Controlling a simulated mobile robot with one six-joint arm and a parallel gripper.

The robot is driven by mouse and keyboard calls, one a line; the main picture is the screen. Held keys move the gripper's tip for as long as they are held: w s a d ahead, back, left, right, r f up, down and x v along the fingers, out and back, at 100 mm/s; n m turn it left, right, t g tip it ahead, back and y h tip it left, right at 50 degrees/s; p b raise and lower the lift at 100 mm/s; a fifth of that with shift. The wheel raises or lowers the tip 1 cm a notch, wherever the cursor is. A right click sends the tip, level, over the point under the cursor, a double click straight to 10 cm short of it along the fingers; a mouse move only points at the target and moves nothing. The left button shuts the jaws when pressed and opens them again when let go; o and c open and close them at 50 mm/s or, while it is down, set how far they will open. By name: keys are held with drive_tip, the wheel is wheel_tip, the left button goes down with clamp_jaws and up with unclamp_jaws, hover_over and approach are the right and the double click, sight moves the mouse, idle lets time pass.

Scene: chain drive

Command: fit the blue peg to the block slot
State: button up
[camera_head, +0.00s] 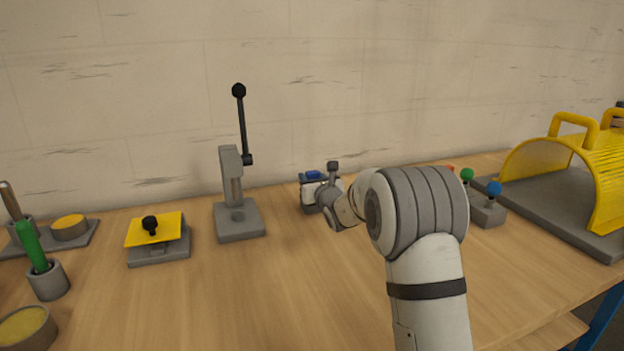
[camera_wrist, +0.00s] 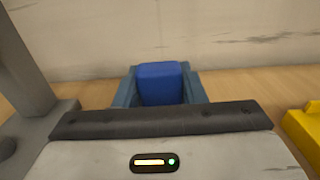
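The blue peg (camera_wrist: 160,85) stands up in front of my gripper in the wrist view, against the wall. Blue-grey pieces (camera_wrist: 125,92) flank it on both sides and appear to touch it at the far end. I cannot tell whether they are my fingers or the walls of the block slot. In the head view the blue peg (camera_head: 313,174) shows just beyond my gripper (camera_head: 316,188), with blue-grey and dark grey parts around and below it. My fingertips are not clearly visible, and how deep the peg sits is hidden.
A grey lever press (camera_head: 238,220) stands close on the left. A yellow-topped fixture (camera_head: 155,230) is further left. A grey base with green and blue knobs (camera_head: 487,211) and a yellow guard (camera_head: 575,160) stand on the right.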

drive_tip(key=o, duration=0.5)
drive_tip(key=shift+p+v, duration=0.3)
drive_tip(key=shift+v, duration=3.65)
drive_tip(key=s+a+r+n+g+y+p, duration=0.35)
drive_tip(key=s+r+n+g+p, duration=0.2)
drive_tip(key=s+n, duration=0.45)
drive_tip(key=s+a+r+n+g+y+p, duration=0.2)
drive_tip(key=s+a+r+n+g+p, duration=0.25)
drive_tip(key=s+r+n, duration=0.4)
drive_tip(key=s+d+n+g+h+p, duration=0.2)
drive_tip(key=s+d+n+h+p, duration=0.3)
drive_tip(key=s+d, duration=0.4)
drive_tip(key=s+d+n+g+h+p, duration=0.2)
drive_tip(key=s+d+n+h+p, duration=0.4)
drive_tip(key=s, duration=1)
drive_tip(key=d+n, duration=0.3)
drive_tip(key=shift+r+g+p, duration=0.3)
drive_tip(key=shift+r+p, duration=0.1)
